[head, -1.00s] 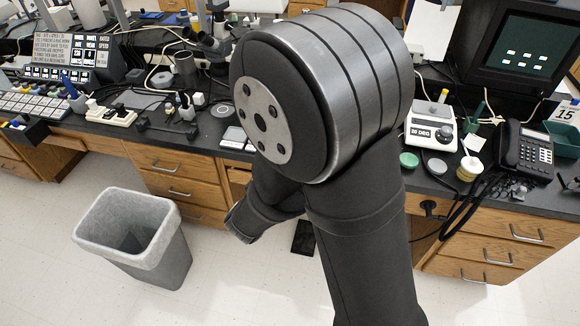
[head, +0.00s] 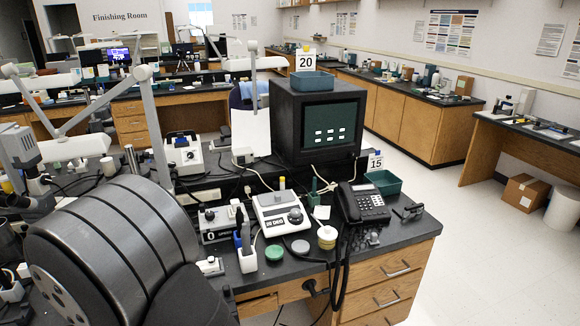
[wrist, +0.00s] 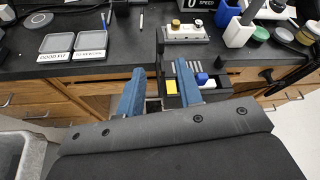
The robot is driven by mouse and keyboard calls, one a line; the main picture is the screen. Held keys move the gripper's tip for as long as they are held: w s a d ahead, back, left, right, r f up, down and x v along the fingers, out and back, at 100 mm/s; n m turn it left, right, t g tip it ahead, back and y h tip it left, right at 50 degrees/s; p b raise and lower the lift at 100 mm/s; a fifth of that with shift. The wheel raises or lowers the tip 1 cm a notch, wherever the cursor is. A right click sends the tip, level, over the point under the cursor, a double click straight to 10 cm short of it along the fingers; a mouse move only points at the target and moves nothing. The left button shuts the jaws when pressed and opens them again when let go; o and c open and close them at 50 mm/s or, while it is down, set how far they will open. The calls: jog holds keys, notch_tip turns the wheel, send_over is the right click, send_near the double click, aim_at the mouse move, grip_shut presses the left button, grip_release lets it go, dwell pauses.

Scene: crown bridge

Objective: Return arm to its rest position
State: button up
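My gripper (wrist: 160,88) shows in the wrist view as two blue fingers standing well apart, with nothing held between them. It points over the front edge of the dark bench (wrist: 75,75). In the head view only a big grey joint of my arm shows at the lower left; the gripper is out of that picture.
In the wrist view, two grey trays, one labelled GOOD FIT (wrist: 56,42), lie left of the fingers. A grey bin (wrist: 12,150) stands at lower left.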

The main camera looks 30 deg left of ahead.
jog(key=x, duration=1.1)
jog(key=shift+w+a+f, duration=0.1)
jog(key=shift+w+a, duration=0.05)
